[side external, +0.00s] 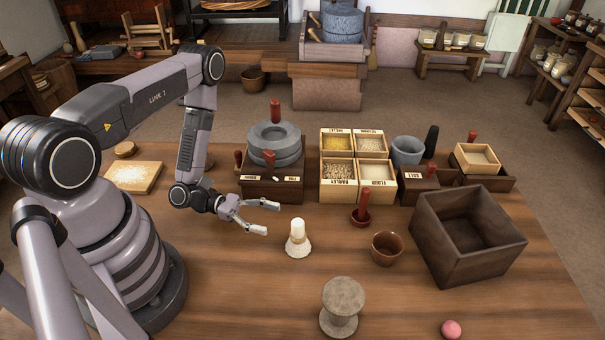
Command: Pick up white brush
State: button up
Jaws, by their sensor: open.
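The white brush (298,240) stands upright on the wooden table, with a pale handle on top and white bristles spread at the bottom. My gripper (273,218) is open and empty. In the picture it is just left of the brush and at about the height of its handle, with its fingers pointing right. A gap shows between the fingertips and the brush. I cannot tell the exact depth between them.
A grey spool (342,307) and pink ball (451,329) are in front. The stone quern (274,145) and grain boxes (345,195) stand behind.

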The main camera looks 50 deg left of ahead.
aim_at(297, 226)
jog(key=shift+x, duration=3.5)
grip_shut()
